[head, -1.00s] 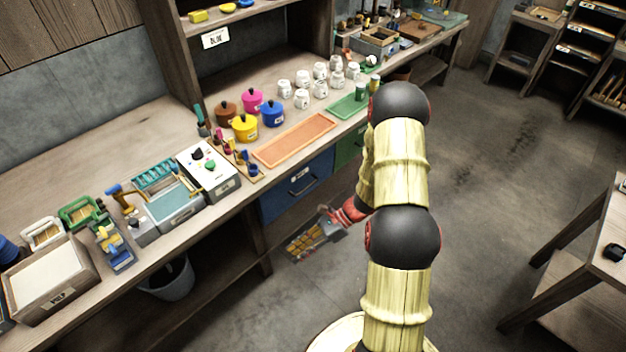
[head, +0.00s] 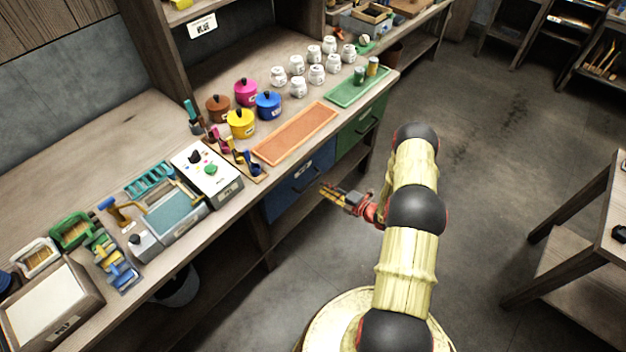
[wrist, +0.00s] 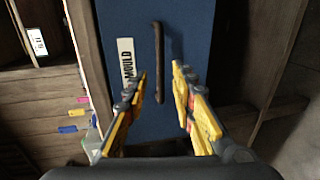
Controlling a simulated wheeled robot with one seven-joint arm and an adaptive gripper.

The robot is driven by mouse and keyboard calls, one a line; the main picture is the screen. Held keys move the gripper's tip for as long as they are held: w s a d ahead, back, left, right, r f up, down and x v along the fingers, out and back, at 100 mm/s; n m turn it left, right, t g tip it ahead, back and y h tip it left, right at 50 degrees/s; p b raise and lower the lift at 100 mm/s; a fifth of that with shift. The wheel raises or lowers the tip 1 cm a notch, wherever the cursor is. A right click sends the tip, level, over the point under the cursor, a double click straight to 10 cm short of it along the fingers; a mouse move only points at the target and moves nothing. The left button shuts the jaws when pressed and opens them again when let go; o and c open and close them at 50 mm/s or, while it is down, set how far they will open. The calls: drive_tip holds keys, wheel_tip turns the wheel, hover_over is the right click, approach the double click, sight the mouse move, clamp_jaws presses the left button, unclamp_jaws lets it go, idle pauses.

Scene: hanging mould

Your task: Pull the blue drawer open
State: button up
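The blue drawer (head: 285,187) sits shut under the bench top, left of a green drawer. In the wrist view its blue front (wrist: 185,60) fills the middle, with a white label reading "MOULD" (wrist: 126,62) and a dark bar handle (wrist: 159,60) beside it. My gripper (head: 322,190) is in front of the drawer, near the handle. In the wrist view my gripper (wrist: 160,72) is open, its yellow fingers on either side of the handle's line. I cannot tell whether the fingertips reach around the handle; no contact shows.
The green drawer (head: 361,127) is just to the right. An orange tray (head: 296,133), coloured pots and white jars stand on the bench above. A wooden table (head: 590,240) stands at the right. The floor between bench and table is clear.

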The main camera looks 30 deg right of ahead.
sight(312, 180)
drive_tip(key=shift+b+x, duration=0.65)
drive_tip(key=shift+x, duration=3.35)
drive_tip(key=shift+c, duration=1.3)
drive_tip(key=c, duration=0.4)
clamp_jaws()
